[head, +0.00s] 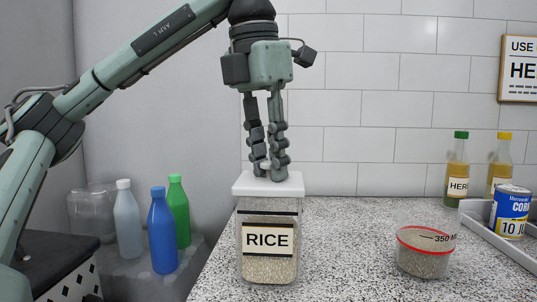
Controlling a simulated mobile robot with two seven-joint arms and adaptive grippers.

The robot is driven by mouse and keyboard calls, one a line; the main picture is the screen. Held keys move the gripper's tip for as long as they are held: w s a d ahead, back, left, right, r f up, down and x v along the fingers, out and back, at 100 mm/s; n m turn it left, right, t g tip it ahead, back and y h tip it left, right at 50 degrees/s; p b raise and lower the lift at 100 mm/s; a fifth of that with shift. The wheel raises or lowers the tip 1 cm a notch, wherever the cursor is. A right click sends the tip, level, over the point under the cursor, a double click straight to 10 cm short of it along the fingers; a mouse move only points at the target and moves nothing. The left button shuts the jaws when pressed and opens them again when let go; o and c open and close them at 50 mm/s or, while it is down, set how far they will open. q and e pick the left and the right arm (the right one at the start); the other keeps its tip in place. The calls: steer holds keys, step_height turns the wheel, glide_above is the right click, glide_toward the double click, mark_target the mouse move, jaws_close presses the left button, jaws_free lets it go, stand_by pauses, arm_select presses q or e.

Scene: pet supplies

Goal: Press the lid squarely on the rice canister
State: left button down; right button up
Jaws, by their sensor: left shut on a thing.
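The rice canister (268,268) is a clear box with a "RICE" label and grain inside. It stands upright at the left part of the speckled counter. The white lid (247,187) lies across the canister's mouth, about level and lined up with its sides. I cannot tell whether it is fully seated. My left gripper (269,172) points straight down above the lid, its fingers close together at the lid's top middle and shut on it. The fingertips hide the part of the lid they grip. My right gripper is not in view.
A measuring cup (425,257) of grain with a red rim stands to the right. A grey tray (515,250) with a blue can (510,212) is at far right, near two herb bottles (457,172). Coloured bottles (162,232) stand left, lower than the counter. The counter between canister and cup is clear.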

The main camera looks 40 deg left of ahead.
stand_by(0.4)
arm_select(q)
steer(key=c, duration=1.2)
jaws_free()
steer(key=o, duration=0.5)
steer(key=shift+c, duration=0.2)
step_height(320, 180, up, 5)
steer(key=p, duration=0.5)
steer(key=shift+f+p, duration=0.1)
steer(key=shift+p, duration=0.2)
steer(key=shift+r, duration=1.1)
